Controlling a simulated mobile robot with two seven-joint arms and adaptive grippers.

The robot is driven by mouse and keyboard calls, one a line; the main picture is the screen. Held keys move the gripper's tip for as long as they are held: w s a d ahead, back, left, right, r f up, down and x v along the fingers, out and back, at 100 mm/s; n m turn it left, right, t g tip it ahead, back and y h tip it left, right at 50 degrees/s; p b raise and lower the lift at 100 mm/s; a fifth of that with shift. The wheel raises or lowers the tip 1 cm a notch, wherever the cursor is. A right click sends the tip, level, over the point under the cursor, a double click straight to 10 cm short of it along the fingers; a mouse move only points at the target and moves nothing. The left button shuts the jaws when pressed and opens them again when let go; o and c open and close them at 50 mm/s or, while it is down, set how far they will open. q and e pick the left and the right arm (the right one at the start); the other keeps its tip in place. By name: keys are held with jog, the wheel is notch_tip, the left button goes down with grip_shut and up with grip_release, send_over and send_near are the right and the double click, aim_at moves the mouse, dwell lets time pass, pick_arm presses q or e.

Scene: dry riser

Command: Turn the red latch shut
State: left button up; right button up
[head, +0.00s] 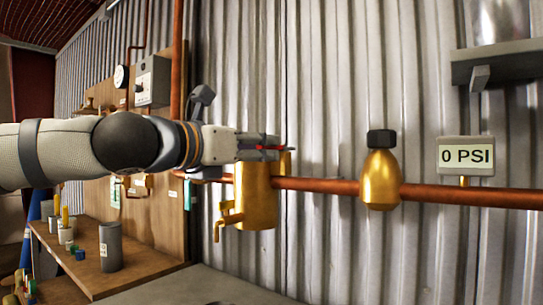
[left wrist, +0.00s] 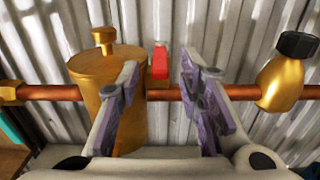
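The red latch (left wrist: 159,61) is a small upright red block at the copper pipe, just right of the brass cylinder in the left wrist view. In the head view only a thin red strip (head: 268,148) shows among my gripper's fingers. My left gripper (left wrist: 160,78) is open. Its two fingers stand apart on either side of the latch, with a visible gap to the right finger. In the head view the left gripper (head: 268,152) reaches in from the left, in front of the cylinder's top. The right gripper is in neither view.
The brass cylinder (head: 256,195) with a small tap (head: 226,218) sits on the copper pipe (head: 320,185). A brass bulb with a black cap (head: 380,175) and a "0 PSI" sign (head: 466,156) are to the right. A wooden bench (head: 135,270) holds several cans.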

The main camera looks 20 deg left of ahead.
aim_at(277, 148)
pick_arm(q)
jog(key=shift+x, duration=1.7)
jog(key=shift+r, duration=0.2)
grip_shut()
